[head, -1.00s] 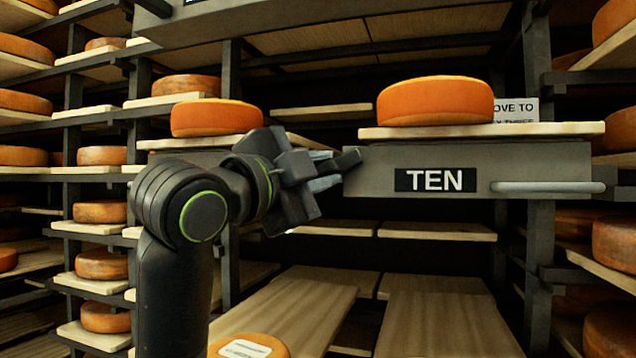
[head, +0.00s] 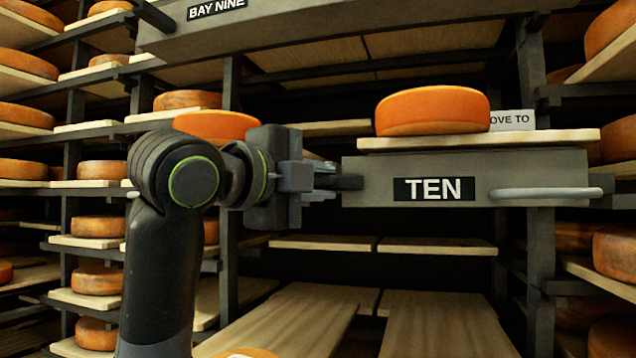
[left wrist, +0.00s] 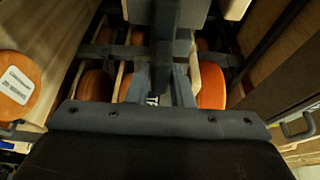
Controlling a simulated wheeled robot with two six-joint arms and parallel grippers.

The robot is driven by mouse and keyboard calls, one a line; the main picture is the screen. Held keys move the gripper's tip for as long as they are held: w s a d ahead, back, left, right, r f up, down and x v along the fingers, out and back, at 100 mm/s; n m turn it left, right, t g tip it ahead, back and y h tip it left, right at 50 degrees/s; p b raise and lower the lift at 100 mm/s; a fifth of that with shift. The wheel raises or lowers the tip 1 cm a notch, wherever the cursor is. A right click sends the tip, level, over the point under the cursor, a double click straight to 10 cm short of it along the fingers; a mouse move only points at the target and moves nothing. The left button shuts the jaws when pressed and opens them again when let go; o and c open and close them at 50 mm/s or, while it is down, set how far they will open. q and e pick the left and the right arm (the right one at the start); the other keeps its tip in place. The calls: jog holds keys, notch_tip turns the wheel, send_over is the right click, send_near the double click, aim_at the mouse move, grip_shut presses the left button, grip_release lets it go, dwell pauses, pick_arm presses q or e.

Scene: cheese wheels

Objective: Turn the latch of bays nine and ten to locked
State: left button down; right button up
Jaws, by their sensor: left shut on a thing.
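A short dark latch bar (head: 348,183) shows at the left end of the grey panel marked TEN (head: 370,195), lying about level. My left gripper (head: 322,182) is shut on it from the left. In the left wrist view a dark bar (left wrist: 163,55), likely the latch, runs up between the fingers. The latch's pivot is hidden behind the gripper. The sign BAY NINE (head: 217,8) is on the grey beam above. My right gripper is in neither view.
An orange cheese wheel (head: 433,110) sits on a board above the TEN panel, beside a partly hidden white sign (head: 513,120). Another wheel (head: 215,125) is behind my left arm. Wooden boards (head: 450,325) lie below.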

pick_arm(q)
jog(key=c, duration=1.4)
grip_release()
jog(key=shift+o, duration=0.2)
jog(key=b+v, duration=0.5)
jog(key=v, duration=1.2)
jog(key=shift+s, duration=0.25)
